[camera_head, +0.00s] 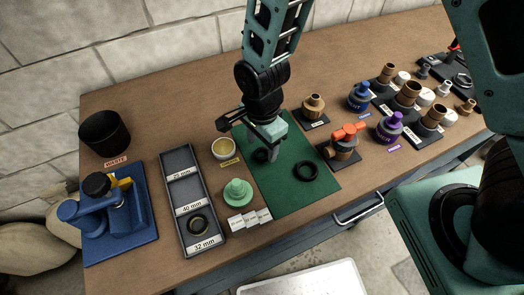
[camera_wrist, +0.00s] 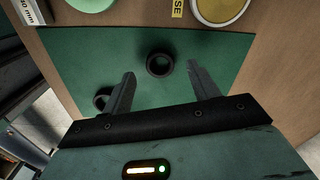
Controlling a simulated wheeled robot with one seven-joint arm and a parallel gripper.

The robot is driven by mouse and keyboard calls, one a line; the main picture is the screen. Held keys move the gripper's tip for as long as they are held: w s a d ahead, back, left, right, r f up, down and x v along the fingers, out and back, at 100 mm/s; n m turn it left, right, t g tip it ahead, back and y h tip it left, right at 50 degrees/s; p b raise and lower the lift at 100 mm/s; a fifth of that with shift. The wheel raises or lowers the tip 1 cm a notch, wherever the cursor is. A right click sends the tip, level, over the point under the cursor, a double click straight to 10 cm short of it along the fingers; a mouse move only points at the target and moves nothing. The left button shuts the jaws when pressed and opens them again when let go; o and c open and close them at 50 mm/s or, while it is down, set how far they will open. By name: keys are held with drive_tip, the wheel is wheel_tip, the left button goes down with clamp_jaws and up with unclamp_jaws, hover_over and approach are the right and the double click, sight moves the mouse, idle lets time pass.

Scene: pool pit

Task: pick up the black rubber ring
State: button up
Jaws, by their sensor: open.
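Two black rings lie on the green mat. A thicker, smaller-looking ring (camera_head: 261,156) is partly hidden by my gripper (camera_head: 272,153) in the head view. In the wrist view this ring (camera_wrist: 160,64) shows whole, between the lines of my gripper's fingers (camera_wrist: 161,72). A wider ring (camera_head: 305,171) lies nearer the mat's front right. In the wrist view, that wider ring (camera_wrist: 102,98) is partly hidden behind the left finger. My gripper is open and empty, pointing down above the mat. I cannot tell how high the fingertips are above it.
The green mat (camera_head: 300,200) is otherwise mostly clear. A grease cup (camera_head: 223,149) and a light green stepped part (camera_head: 237,192) stand to its left. A dark sorting tray (camera_head: 178,160) lies farther left. Brass fittings (camera_head: 313,107) and an orange-topped part (camera_head: 347,140) stand right of the mat.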

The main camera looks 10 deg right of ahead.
drive_tip(key=shift+f, duration=1.15)
drive_tip(key=c, duration=1.1)
drive_tip(key=shift+o, duration=0.2)
wheel_tip(320, 180, up, 10)
drive_tip(key=b, duration=0.1)
drive_tip(key=shift+o, duration=0.3)
